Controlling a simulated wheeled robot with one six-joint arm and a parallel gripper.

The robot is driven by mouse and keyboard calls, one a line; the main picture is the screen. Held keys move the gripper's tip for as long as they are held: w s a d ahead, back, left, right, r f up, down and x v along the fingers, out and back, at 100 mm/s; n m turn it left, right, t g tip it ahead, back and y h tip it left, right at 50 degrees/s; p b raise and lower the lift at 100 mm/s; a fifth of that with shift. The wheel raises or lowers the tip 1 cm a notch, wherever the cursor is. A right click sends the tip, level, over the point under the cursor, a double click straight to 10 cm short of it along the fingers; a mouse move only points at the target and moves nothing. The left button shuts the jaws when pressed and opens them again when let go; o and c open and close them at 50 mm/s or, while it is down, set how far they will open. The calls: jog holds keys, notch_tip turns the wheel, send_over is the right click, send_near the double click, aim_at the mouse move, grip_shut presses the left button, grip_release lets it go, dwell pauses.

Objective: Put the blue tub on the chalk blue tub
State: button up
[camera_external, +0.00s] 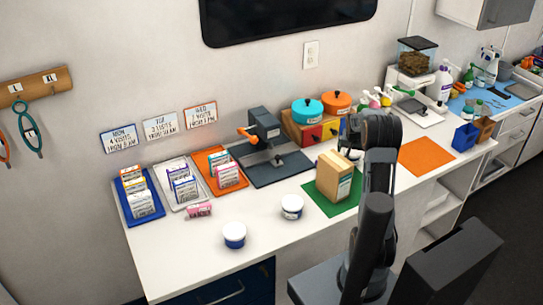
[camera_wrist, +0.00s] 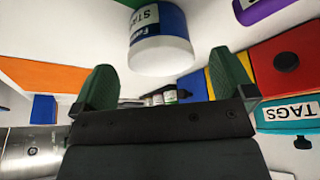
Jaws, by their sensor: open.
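Two small white-lidded tubs stand apart on the counter in the external view. The front one (camera_external: 234,236) has a deep blue band. The other (camera_external: 291,207), behind and to its right, looks greyer; I cannot tell its shade surely. In the wrist view a blue tub (camera_wrist: 160,22) with a white end and a label is ahead of the fingers. I cannot match it surely to either tub in the external view. My gripper (camera_wrist: 170,88) is open, its two green fingers apart with nothing held. In the external view my arm hides the fingers.
A tan box (camera_external: 335,177) stands on a green mat (camera_external: 318,202) left of my arm. An orange mat (camera_external: 427,157) lies bare to the right. Coloured drawers (camera_external: 311,134) carrying two pots stand behind. Trays of boxes (camera_external: 142,211) fill the left.

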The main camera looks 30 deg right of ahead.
aim_at(353, 152)
jog(key=x, duration=0.5)
jog(key=shift+r, duration=0.1)
jog(key=c, duration=1)
